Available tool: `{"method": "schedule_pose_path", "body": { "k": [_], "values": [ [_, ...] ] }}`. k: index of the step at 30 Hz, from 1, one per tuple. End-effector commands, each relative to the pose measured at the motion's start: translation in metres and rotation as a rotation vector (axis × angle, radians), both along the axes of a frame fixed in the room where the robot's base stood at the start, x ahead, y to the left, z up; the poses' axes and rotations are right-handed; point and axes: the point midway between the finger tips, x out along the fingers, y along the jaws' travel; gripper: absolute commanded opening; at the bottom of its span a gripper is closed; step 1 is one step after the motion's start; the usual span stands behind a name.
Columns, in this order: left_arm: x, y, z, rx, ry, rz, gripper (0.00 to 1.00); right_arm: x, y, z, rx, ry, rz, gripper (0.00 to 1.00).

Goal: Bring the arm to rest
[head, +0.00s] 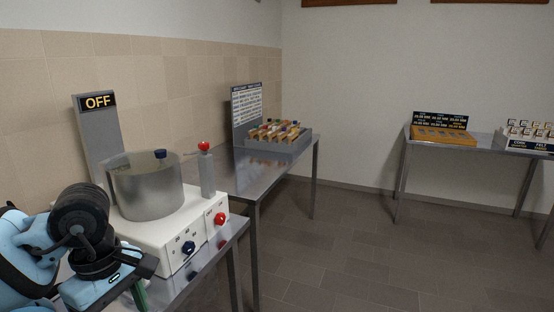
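My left arm, pale blue with black joints, comes in at the lower left, folded close to the camera. Its gripper (142,275) is at the front left corner of a white machine and looks apart from its knobs. A small green piece shows just below the gripper, and I cannot tell whether it is held. The finger gap is hidden from this angle. My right gripper is not in view. The white machine (150,235) carries a steel tank (146,188), a post with a red knob (205,147) and a sign reading OFF (98,101).
A far table (478,143) holds a wooden tray (440,136) and a labelled box (527,137). The floor between is clear.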

Motion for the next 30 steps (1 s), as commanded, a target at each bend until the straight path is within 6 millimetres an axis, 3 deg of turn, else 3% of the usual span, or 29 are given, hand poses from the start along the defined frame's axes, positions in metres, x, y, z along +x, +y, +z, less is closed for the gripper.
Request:
{"method": "schedule_pose_path", "body": {
  "k": [1,9,14,18,24,30],
  "values": [
    [-0.007,-0.016,-0.013,-0.060,0.040,-0.006,0.59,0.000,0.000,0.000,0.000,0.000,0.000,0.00],
    [-0.039,-0.093,-0.044,-0.406,0.236,0.048,0.59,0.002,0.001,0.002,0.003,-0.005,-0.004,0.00],
    [-0.067,-0.149,-0.049,-0.693,0.442,0.159,0.59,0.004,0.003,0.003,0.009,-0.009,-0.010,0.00],
    [-0.084,-0.190,-0.039,-0.967,0.676,0.329,0.59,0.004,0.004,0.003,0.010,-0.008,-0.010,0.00],
    [-0.082,-0.218,-0.020,-1.304,1.047,0.665,0.59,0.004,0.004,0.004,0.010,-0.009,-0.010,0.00],
    [-0.054,-0.208,-0.028,-1.566,1.441,1.103,0.59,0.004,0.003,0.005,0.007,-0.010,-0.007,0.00]
  ]
}}
